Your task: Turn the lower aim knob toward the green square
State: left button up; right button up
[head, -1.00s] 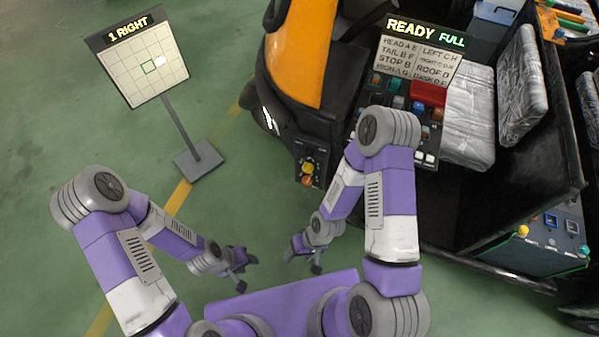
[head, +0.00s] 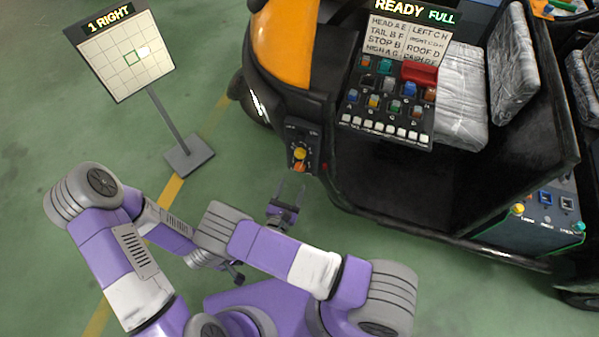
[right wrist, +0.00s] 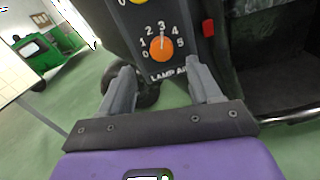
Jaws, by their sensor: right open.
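The lower aim knob is the orange knob (head: 299,167) on a small black panel at the vehicle's front. It also shows in the right wrist view (right wrist: 161,49), ringed by numbers 0 to 5, its pale mark pointing up near 3. The yellow upper knob (head: 299,154) sits above it. The board (head: 105,75) reads "1 RIGHT"; its green square (head: 130,58) is left of and slightly below a white spot (head: 144,51). My right gripper (head: 291,190) is open and empty, just short of the orange knob. My left gripper (head: 235,274) is low, partly hidden.
The button panel (head: 388,102) and the "READY FULL" sign (head: 412,12) are on the vehicle right of the knobs. The board's stand base (head: 189,157) is on the floor at left. Green floor is clear between stand and vehicle.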

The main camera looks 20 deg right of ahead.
aim_at(299, 169)
jog(key=x, duration=0.7)
jog(key=shift+b, duration=0.4)
jog(key=shift+s, duration=0.1)
jog(key=c, duration=1)
